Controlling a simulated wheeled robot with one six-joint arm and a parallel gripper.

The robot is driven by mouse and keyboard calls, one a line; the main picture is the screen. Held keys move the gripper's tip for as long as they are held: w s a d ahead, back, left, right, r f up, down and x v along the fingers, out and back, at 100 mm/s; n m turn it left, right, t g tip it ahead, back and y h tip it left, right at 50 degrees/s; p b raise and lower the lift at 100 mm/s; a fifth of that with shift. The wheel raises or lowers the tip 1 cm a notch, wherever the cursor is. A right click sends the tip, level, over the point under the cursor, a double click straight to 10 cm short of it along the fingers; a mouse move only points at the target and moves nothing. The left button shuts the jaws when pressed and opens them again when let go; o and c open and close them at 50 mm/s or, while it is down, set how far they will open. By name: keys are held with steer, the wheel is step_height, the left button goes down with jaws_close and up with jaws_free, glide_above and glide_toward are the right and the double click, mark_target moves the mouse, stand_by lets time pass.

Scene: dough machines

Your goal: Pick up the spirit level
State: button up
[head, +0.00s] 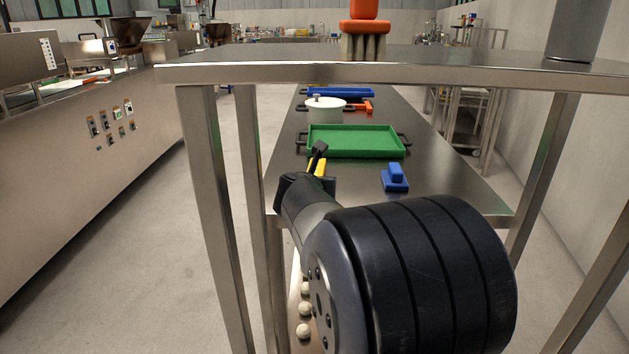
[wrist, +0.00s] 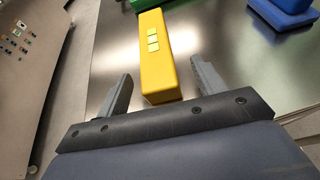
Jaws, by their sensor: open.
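The spirit level is a yellow bar with light greenish windows (wrist: 158,75), lying on the steel table (wrist: 110,60) in the wrist view. In the head view only a small yellow part of it (head: 317,167) shows beside my gripper, in front of the green tray. My gripper (wrist: 160,88) is open and empty. Its two fingers point toward the near end of the level, one on each side of its line. The near end lies about between the fingertips, and I see no contact. In the head view my arm hides much of this area, and my gripper (head: 318,150) is partly seen.
A green tray (head: 355,153) lies behind the level. A blue block-like tool (head: 395,178) lies to the right. A white pot (head: 325,112), an orange item and a blue tray (head: 340,92) are farther back. An upper shelf (head: 440,72) with an orange brush (head: 363,30) spans above.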

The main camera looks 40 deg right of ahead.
steer(key=shift+b+x, duration=0.7)
steer(key=shift+x, duration=2)
steer(key=shift+w+a, duration=0.1)
steer(key=shift+a, duration=0.05)
steer(key=shift+r, duration=0.1)
steer(key=c, duration=1.2)
steer(key=shift+o, duration=0.2)
